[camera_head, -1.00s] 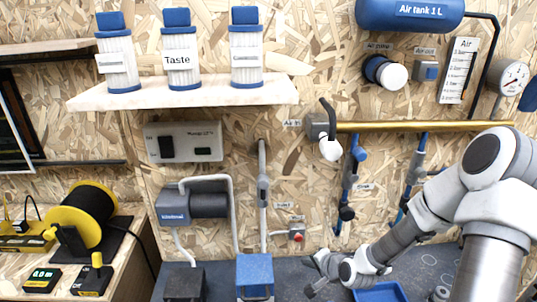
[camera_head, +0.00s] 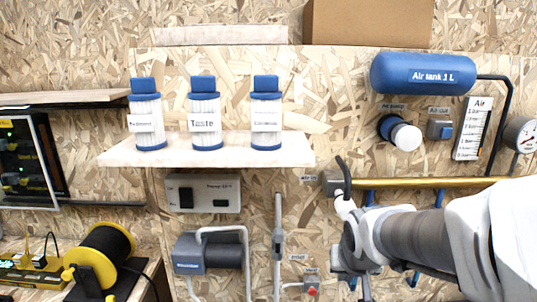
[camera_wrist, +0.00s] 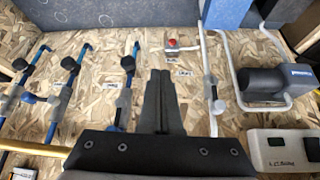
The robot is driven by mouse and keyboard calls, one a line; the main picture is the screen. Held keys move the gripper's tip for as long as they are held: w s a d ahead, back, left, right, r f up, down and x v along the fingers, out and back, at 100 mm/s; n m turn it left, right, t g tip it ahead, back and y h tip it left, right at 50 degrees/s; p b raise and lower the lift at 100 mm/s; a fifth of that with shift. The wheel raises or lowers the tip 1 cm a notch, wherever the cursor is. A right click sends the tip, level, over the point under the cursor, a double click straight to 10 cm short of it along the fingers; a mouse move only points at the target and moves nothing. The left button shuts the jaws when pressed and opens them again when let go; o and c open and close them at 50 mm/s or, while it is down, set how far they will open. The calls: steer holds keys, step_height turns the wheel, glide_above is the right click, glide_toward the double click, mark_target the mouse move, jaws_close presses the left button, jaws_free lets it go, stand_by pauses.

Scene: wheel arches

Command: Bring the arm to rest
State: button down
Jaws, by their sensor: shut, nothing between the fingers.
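My arm reaches in from the right edge in the head view, in front of the chipboard wall. My gripper (camera_head: 352,288) is at its left end, below the brass pipe, and points down toward the lower edge of the picture. In the wrist view my gripper (camera_wrist: 160,82) shows two dark fingers pressed together, with nothing between them. The wall with its pipes lies behind the fingers. I cannot tell how far the fingers are from the wall.
The brass pipe (camera_head: 430,183) with a black lever (camera_head: 345,178) is close to my wrist. A shelf (camera_head: 225,150) holds three white-and-blue canisters (camera_head: 205,115). A blue air tank (camera_head: 425,73) hangs upper right.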

steer(key=s+a+r+p, duration=0.1)
steer(key=s+r, duration=0.3)
steer(key=s, duration=0.3)
steer(key=s+r+n+p, duration=0.1)
steer(key=s+r, duration=0.3)
steer(key=s, duration=0.4)
steer(key=shift+a+r+g+y, duration=0.3)
steer(key=shift+a+r+y, duration=0.05)
steer(key=shift+r+y, duration=0.05)
